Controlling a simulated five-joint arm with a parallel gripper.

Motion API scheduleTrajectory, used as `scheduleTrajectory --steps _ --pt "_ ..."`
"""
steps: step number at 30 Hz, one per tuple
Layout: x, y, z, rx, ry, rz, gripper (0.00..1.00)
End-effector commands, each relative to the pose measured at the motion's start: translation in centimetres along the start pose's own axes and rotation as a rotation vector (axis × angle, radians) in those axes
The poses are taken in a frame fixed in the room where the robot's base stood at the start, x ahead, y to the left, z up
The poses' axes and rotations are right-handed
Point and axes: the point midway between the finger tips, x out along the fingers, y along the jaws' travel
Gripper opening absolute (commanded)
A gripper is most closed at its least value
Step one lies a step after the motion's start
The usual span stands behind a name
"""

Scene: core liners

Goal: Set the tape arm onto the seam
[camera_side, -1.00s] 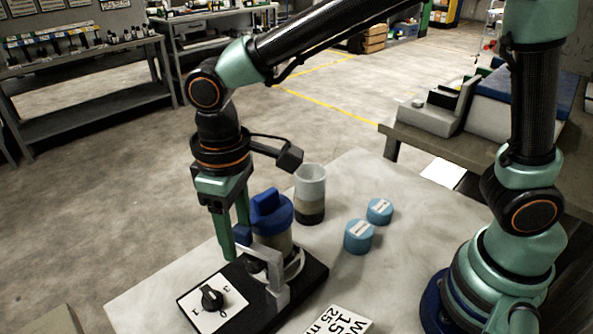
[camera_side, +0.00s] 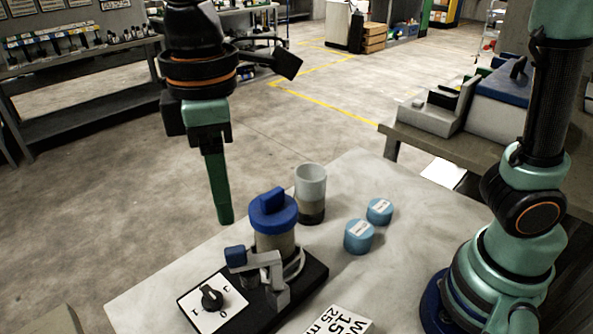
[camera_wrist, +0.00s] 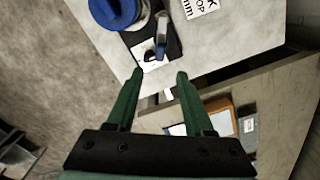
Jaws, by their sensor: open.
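The tape arm (camera_side: 262,259) is a grey arm with a blue block (camera_side: 236,256) at its left end. It sits low in front of the capped core liner (camera_side: 274,241). I cannot tell whether it touches the seam under the blue cap (camera_side: 273,208). The liner stands upright on a black base (camera_side: 306,276) with a dial plate (camera_side: 212,301). My gripper (camera_side: 226,222) is raised, up and left of the liner, apart from everything. In the wrist view its green fingers (camera_wrist: 160,75) are apart and empty; the blue cap (camera_wrist: 118,12) shows at upper left.
An open-topped cup-like liner (camera_side: 311,194) stands behind the capped one. A printed card (camera_side: 340,320) lies at the front edge. The table top (camera_side: 400,290) between the caps and my base is clear.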

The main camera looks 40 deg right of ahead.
Motion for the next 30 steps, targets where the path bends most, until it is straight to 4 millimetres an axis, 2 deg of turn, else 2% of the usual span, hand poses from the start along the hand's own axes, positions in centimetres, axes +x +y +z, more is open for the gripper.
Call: scheduleTrajectory --steps 4,17,30 --pt "-2.1 0.3 0.2 0.012 0.006 0.002 0.53" --pt "-2.1 5.5 5.6 0.267 0.117 0.044 0.53" --pt "-1.4 9.7 12.3 0.554 0.241 0.108 0.53"
